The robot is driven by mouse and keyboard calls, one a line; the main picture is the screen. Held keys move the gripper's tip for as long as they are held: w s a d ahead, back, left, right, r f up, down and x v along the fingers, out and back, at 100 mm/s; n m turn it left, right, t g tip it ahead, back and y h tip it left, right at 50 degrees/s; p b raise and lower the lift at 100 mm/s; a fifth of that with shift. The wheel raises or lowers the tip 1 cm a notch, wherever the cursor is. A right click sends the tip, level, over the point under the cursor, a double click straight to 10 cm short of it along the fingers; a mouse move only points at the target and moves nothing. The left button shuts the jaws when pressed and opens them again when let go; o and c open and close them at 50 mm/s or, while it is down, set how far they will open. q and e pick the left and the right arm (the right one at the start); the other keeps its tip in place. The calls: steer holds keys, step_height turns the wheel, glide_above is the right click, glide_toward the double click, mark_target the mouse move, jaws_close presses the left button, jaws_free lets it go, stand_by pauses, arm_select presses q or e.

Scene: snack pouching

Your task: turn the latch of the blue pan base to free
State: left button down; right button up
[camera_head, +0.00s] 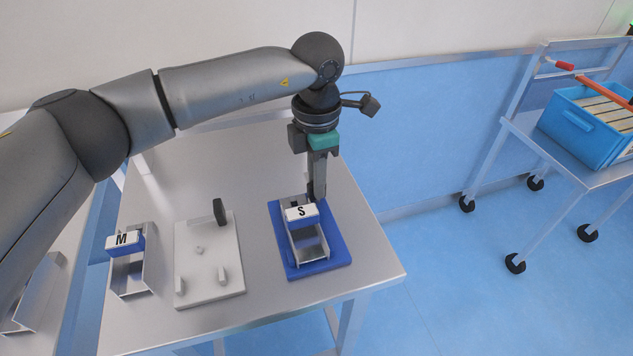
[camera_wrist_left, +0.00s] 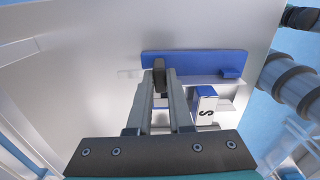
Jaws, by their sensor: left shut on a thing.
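The blue pan base (camera_head: 338,252) lies on the steel table, with a metal pan marked S (camera_head: 301,213) standing on it. In the left wrist view the blue base (camera_wrist_left: 200,62) shows as a plate beyond my fingers. My left gripper (camera_head: 316,192) points down at the far right part of this base. In the left wrist view its fingers are shut on the dark latch (camera_wrist_left: 159,72) of the blue base. The latch is mostly hidden by the fingers in the head view, so its exact angle cannot be told. My right gripper is not in view.
A white base (camera_head: 209,262) with an upright dark latch (camera_head: 219,211) lies to the left. A pan marked M (camera_head: 124,243) stands farther left. The table (camera_head: 365,262) is clear right of the blue base. A cart with a blue crate (camera_head: 573,124) stands at the right.

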arm_select(q)
steer(key=shift+w+r+m, duration=0.1)
steer(key=shift+m, duration=0.2)
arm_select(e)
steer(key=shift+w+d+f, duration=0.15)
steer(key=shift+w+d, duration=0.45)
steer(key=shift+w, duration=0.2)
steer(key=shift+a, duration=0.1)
arm_select(q)
steer(key=c, duration=0.8)
jaws_free()
steer(key=shift+c, duration=0.2)
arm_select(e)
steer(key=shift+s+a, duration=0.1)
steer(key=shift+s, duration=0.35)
arm_select(q)
step_height(320, 180, up, 15)
steer(key=p, duration=0.1)
steer(key=shift+p, duration=0.4)
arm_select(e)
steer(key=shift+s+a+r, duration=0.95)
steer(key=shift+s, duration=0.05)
